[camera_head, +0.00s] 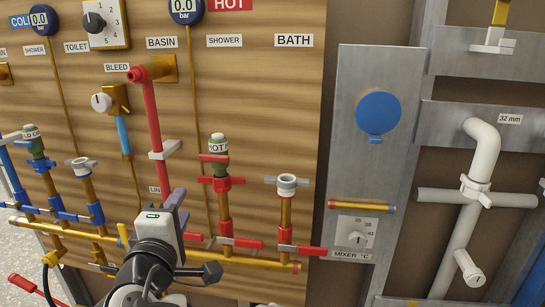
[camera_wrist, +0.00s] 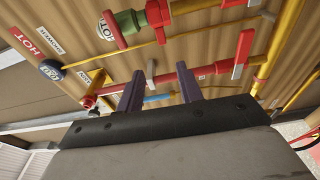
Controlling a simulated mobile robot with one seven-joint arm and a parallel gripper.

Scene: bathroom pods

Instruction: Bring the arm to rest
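My gripper (camera_head: 176,203) shows in the head view at the lower middle, in front of the wooden panel, with its purple fingers pointing up towards the panel. In the wrist view my gripper (camera_wrist: 161,85) has its two fingers apart with a clear gap. I see no held object between them. The red pipe (camera_head: 154,118) with a grey lever (camera_head: 165,150) stands just beyond the fingers; the red pipe also crosses behind the fingertips in the wrist view (camera_wrist: 165,77). I cannot tell whether the fingers touch it.
The wooden panel (camera_head: 270,120) carries several red and blue valves, including the HOT valve (camera_head: 219,160), and brass pipes. A metal plate with a blue disc (camera_head: 378,112) and a mixer dial (camera_head: 356,238) stands to the right. White drain pipes (camera_head: 465,220) are at far right.

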